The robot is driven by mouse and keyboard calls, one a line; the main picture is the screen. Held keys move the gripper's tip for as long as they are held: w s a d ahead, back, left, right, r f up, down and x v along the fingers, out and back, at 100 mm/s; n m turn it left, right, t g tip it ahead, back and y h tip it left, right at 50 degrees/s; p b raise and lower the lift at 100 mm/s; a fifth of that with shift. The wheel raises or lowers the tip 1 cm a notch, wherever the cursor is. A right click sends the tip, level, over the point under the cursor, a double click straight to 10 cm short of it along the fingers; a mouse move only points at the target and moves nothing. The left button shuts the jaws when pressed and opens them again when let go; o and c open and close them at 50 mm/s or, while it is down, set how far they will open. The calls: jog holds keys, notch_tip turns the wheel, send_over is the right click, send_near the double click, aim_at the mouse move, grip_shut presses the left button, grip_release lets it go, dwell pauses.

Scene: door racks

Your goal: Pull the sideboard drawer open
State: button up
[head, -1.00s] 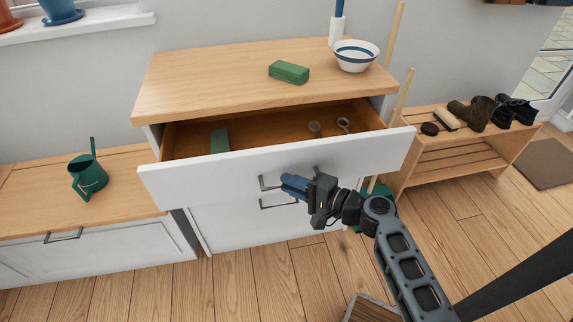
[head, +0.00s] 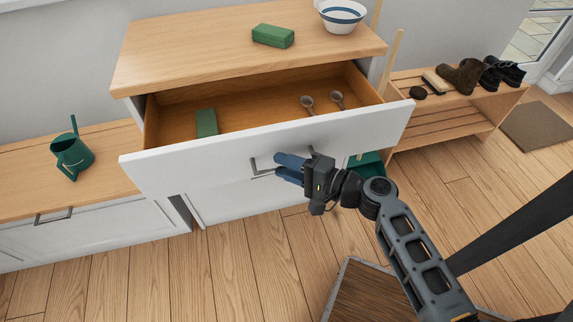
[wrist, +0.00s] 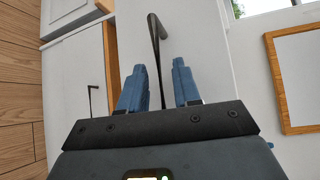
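The white sideboard drawer (head: 225,155) stands well out of the sideboard, its wooden inside showing. Its dark bar handle (head: 262,168) is on the front; the wrist view also shows the handle (wrist: 157,45) running between my fingers. My gripper (head: 286,168) is at the handle's right part in the head view. In the wrist view my gripper's (wrist: 160,85) two blue fingers are apart, one on each side of the bar, with gaps visible beside it. The fingers hide part of the handle in the head view.
A green box (head: 273,35) and a striped bowl (head: 342,16) stand on the sideboard top. The drawer holds a green block (head: 206,122) and two spoons (head: 308,104). A wooden crate-like thing (head: 365,295) is on the floor. A shoe bench (head: 445,120) stands at right.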

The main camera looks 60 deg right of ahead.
jog(key=shift+o, duration=0.2)
jog(key=s+r+b, duration=0.1)
jog(key=s, duration=0.6)
jog(key=shift+s+a, duration=0.3)
jog(key=shift+s, duration=0.05)
jog(key=s+a+f+n+g+p, duration=0.1)
jog(key=s+a+f+n+g, duration=0.1)
jog(key=s+a+n+g, duration=0.55)
jog(key=s+a+r+n+t, duration=0.1)
jog(key=a+r+n+t, duration=0.2)
jog(key=r+n, duration=0.3)
jog(key=s+a+r+n+t+y+p, duration=0.1)
jog(key=a+r+n+t, duration=0.2)
jog(key=a+r+n, duration=0.3)
notch_tip(320, 180, up, 4)
jog(key=shift+s+f+n, duration=0.1)
jog(key=shift+s+n, duration=0.3)
jog(key=shift+n, duration=0.05)
